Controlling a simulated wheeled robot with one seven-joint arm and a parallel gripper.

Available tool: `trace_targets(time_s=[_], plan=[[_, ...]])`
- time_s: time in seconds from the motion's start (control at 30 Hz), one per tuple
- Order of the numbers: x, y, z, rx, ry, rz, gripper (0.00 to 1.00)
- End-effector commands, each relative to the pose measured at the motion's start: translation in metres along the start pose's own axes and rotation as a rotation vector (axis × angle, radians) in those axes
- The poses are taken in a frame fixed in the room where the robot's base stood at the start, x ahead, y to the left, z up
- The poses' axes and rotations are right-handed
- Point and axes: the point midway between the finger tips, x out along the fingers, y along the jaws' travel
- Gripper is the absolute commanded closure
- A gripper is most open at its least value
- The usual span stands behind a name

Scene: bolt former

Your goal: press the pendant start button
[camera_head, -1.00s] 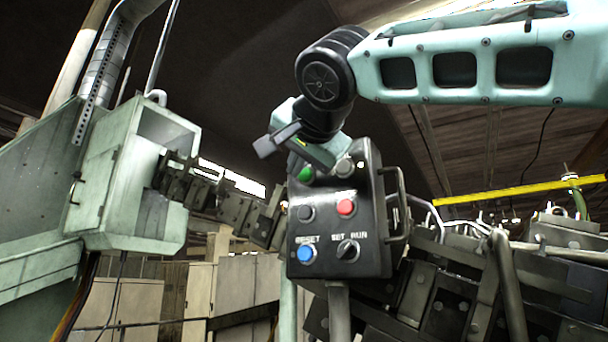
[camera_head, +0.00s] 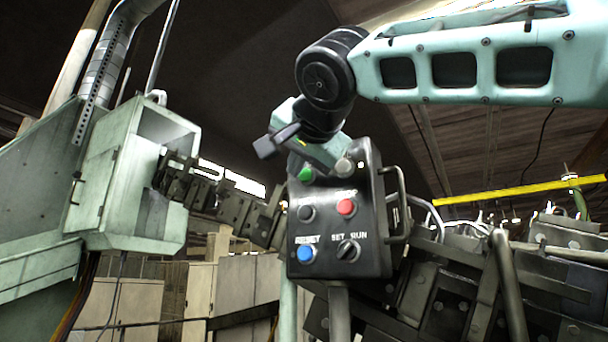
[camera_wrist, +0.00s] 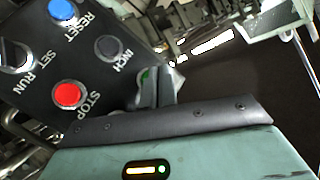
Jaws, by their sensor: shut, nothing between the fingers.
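The black pendant box (camera_head: 325,235) stands upright on a post in the middle of the head view. Its green button (camera_head: 305,174) is at the upper left, partly covered by my gripper (camera_head: 302,163). In the wrist view a sliver of the green button (camera_wrist: 146,76) shows behind the closed fingers (camera_wrist: 157,82). My gripper is shut and empty, with its fingertips over or very close to the green button. I cannot tell whether they touch it. The button's own label is hidden.
The pendant also has a pale lamp (camera_head: 344,167), a red STOP button (camera_head: 347,207), a dark INCH button (camera_head: 306,213), a blue RESET button (camera_head: 306,253) and a SET/RUN selector (camera_head: 347,250). A handle (camera_head: 397,203) juts from its right side. Dark machinery (camera_head: 460,290) crowds the lower right.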

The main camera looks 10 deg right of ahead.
Motion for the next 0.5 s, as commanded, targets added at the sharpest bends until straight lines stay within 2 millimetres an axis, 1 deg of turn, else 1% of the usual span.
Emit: trace_targets(time_s=[0.37, 0.5], plan=[[0.0004, 0.0004, -0.0001, 0.000, 0.000, 0.000, 1.00], [0.0035, 0.0031, -0.0014, 0.001, 0.000, 0.002, 1.00]])
